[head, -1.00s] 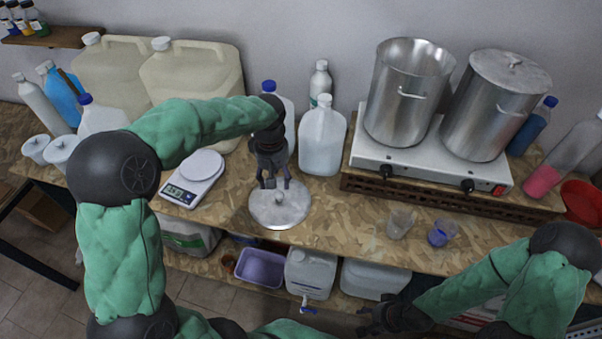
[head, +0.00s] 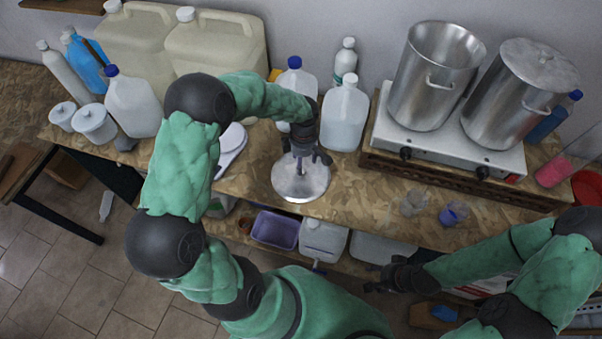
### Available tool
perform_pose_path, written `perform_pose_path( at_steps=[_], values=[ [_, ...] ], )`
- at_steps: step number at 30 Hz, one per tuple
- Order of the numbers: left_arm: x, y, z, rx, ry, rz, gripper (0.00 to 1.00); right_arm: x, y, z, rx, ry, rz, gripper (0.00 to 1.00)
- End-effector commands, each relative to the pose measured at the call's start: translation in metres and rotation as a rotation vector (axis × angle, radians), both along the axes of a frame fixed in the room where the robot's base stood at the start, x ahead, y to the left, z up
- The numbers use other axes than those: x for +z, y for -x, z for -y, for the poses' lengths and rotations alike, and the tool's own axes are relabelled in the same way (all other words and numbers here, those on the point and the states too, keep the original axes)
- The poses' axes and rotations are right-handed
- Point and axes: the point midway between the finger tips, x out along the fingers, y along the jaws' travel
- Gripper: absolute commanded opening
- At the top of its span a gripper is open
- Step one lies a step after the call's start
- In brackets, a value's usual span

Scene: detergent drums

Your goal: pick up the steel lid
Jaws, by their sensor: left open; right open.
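The steel lid (head: 298,186) is a round, shiny disc lying flat on the patterned worktop, near its front edge. My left gripper (head: 300,166) is open and points down over the middle of the lid, close to its knob. The fingers and hand hide the knob, so I cannot tell whether they touch it. My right gripper (head: 376,282) is open and empty, low at the right in front of the shelf. Another steel lid (head: 540,65) covers the right pot.
Two steel pots stand on a white double burner (head: 450,145) at the right. A white scale (head: 231,150) is partly behind my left arm. Jugs (head: 345,115) stand behind. The worktop between lid and cups is clear.

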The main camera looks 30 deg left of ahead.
Motion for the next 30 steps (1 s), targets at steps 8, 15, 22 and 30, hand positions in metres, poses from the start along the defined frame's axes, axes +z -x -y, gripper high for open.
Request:
perform_pose_path(
  at_steps=[8, 15, 22, 30],
  values=[
    [-0.019, 0.001, -0.001, 0.0, 0.0, -0.001, 0.6, 0.002, 0.0, 0.0, 0.0, 0.0, 0.0, 0.55],
    [-0.052, 0.003, -0.007, -0.002, 0.0, -0.002, 0.6, 0.007, 0.0, 0.0, 0.0, 0.0, 0.0, 0.55],
    [-0.065, 0.003, -0.006, -0.001, 0.001, 0.001, 0.6, 0.007, 0.0, 0.0, 0.0, 0.0, 0.0, 0.55],
    [-0.065, 0.003, -0.006, -0.001, 0.001, 0.001, 0.32, 0.007, 0.0, 0.0, 0.0, 0.0, 0.0, 0.55]
  ],
)
